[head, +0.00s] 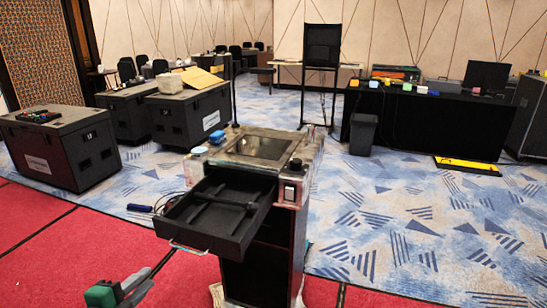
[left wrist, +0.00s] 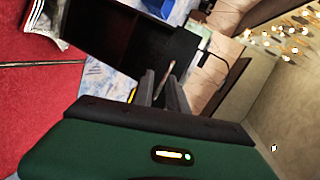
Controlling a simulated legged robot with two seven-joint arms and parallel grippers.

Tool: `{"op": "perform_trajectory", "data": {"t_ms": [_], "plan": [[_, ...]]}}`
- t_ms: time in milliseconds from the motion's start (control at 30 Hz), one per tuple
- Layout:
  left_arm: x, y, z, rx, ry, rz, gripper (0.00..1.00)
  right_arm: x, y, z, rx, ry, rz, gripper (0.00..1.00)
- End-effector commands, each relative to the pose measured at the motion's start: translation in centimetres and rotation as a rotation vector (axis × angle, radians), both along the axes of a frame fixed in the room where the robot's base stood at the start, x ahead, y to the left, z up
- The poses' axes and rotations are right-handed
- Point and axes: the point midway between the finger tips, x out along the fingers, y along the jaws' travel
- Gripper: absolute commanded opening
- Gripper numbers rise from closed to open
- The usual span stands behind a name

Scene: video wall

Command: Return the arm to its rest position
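My left gripper (head: 146,282) is low at the left of the head view, with its green body at the picture's bottom edge. Its two grey fingers stand apart with nothing seen held between them. They also show in the left wrist view (left wrist: 161,80), above the green body with its lit status light. The gripper is apart from the black drawer (head: 205,222), below and left of its metal handle (head: 188,248). My right gripper is not in view.
The drawer is pulled out of a dark cabinet (head: 262,262) with a blue object (head: 217,137) on top. Black cases (head: 58,152) stand at the left. A black-covered table (head: 425,120) stands at the back right. Red carpet (head: 90,255) around the gripper is mostly clear.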

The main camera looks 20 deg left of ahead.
Motion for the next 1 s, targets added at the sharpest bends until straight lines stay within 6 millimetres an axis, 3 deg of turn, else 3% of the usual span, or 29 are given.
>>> {"op": "perform_trajectory", "data": {"t_ms": [67,167,300,400,567,600,900,1000], "plan": [[2.6,-1.2,-3.1,-0.2,0.104,0.157,0.18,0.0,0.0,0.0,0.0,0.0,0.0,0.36],[3.2,-4.5,-8.4,-0.492,0.278,0.404,0.18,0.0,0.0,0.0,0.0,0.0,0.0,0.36],[0.4,-10.8,-14.0,-0.773,0.51,0.675,0.18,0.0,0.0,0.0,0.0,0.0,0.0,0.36],[-2.3,-15.0,-16.3,-0.888,0.647,0.814,0.18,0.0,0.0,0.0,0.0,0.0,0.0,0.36],[-7.0,-21.1,-18.5,-1.002,0.848,1.009,0.18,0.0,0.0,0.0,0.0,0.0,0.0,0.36],[-6.9,-20.8,-15.5,-1.006,0.841,1.011,0.18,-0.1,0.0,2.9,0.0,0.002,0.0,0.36],[-6.8,-20.6,-5.6,-1.004,0.834,1.007,0.18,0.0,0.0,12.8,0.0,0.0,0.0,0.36],[-6.8,-20.6,-3.3,-1.003,0.835,1.007,0.18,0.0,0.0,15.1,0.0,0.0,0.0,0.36]]}}
